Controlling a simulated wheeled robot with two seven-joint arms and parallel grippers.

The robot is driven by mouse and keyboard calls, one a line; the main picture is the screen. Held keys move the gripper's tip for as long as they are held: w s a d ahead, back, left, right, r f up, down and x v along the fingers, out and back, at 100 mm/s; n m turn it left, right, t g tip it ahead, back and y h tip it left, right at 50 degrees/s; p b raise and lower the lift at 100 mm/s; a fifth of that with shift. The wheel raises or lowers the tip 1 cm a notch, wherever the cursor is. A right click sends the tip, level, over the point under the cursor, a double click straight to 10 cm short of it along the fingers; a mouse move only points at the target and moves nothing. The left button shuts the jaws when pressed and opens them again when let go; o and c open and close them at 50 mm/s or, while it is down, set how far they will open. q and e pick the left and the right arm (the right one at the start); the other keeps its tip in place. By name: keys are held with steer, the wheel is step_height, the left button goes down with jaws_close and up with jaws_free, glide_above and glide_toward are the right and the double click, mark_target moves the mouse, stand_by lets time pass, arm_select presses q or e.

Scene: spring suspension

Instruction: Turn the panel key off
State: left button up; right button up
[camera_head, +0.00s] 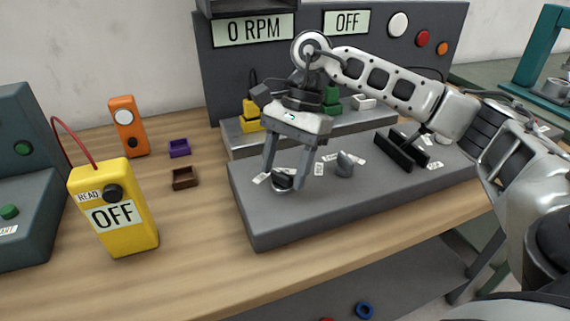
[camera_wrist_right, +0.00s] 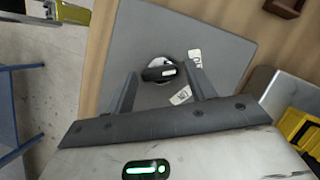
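The panel key is a black bar-shaped knob (camera_head: 283,181) on a pale round disc, at the front left of the grey panel (camera_head: 262,218). In the right wrist view the knob (camera_wrist_right: 160,73) lies roughly crosswise, with a white mark toward its right end. Small white labels (camera_wrist_right: 181,95) sit to its right; their wording is hard to read. My right gripper (camera_head: 284,178) points down over the key, open. Its fingertips are on either side of the knob; in the wrist view (camera_wrist_right: 160,82) gaps show on both sides. My left gripper is not in view.
A grey pointed knob (camera_head: 344,164) and black upright plates (camera_head: 401,150) stand further right on the panel. Behind are a rear ledge and a console whose displays (camera_head: 347,22) read 0 RPM and OFF.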

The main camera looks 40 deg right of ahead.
steer(key=shift+o, duration=0.3)
steer(key=shift+r, duration=0.1)
steer(key=p+v, duration=0.2)
steer(key=v, duration=1.3)
steer(key=shift+d+r, duration=0.2)
steer(key=shift+r, duration=0.15)
steer(key=shift+w, duration=0.1)
